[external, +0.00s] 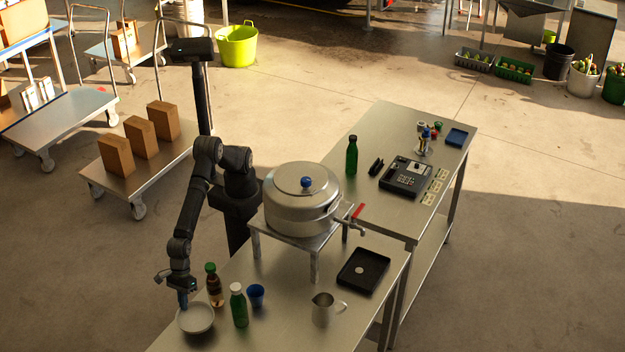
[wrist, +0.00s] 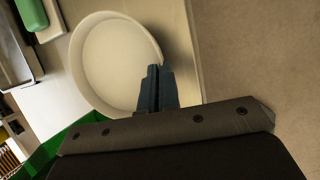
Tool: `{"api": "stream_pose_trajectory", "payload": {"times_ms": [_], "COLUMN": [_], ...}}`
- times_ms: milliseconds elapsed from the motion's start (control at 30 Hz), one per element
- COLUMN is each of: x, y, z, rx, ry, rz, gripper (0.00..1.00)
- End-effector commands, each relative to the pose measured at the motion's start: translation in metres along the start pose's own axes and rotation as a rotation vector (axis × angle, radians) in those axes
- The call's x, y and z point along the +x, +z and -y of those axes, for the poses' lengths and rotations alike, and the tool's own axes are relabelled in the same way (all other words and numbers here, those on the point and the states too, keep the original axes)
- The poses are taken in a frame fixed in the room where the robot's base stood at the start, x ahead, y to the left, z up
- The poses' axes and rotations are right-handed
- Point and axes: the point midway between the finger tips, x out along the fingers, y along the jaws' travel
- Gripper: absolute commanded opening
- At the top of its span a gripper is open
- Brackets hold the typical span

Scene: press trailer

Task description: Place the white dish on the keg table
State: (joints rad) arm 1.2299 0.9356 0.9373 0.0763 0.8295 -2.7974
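The white dish (external: 196,318) is at the front left edge of the near steel table (external: 285,325). I cannot tell whether it touches the table top. A big metal keg (external: 302,205) stands on a low metal stand (external: 285,238) on this same table. My gripper (external: 183,301) is at the dish's back left rim. In the wrist view, my gripper's dark fingers (wrist: 157,82) are close together at the rim of the dish (wrist: 112,62) and appear shut on it. The dish looks empty.
Beside the dish stand a brown bottle (external: 214,287), a green bottle (external: 239,306) and a blue cup (external: 256,294). A metal jug (external: 323,310) and black tray (external: 363,271) are farther right. A second table (external: 385,135) holds a black device (external: 405,177).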

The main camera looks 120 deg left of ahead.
Motion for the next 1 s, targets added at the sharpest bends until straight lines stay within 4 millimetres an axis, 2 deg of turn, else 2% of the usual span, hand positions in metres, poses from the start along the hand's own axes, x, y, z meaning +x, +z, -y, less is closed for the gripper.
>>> {"api": "stream_pose_trajectory", "payload": {"times_ms": [167, 367, 767, 800, 867, 1000], "x": [0.011, 0.036, 0.042, 0.041, 0.041, 0.041], "y": [-0.004, -0.015, -0.017, -0.017, -0.017, -0.017], "z": [0.0, 0.006, 0.007, 0.007, 0.007, 0.007], "rx": [0.001, 0.0, 0.0, 0.0, 0.0, 0.0], "ry": [-0.001, -0.001, 0.0, 0.0, 0.0, 0.0], "rz": [-0.001, -0.002, 0.001, 0.001, 0.001, 0.0], "gripper": [0.0, 0.0, 0.0, 0.1, 0.21, 0.24]}}
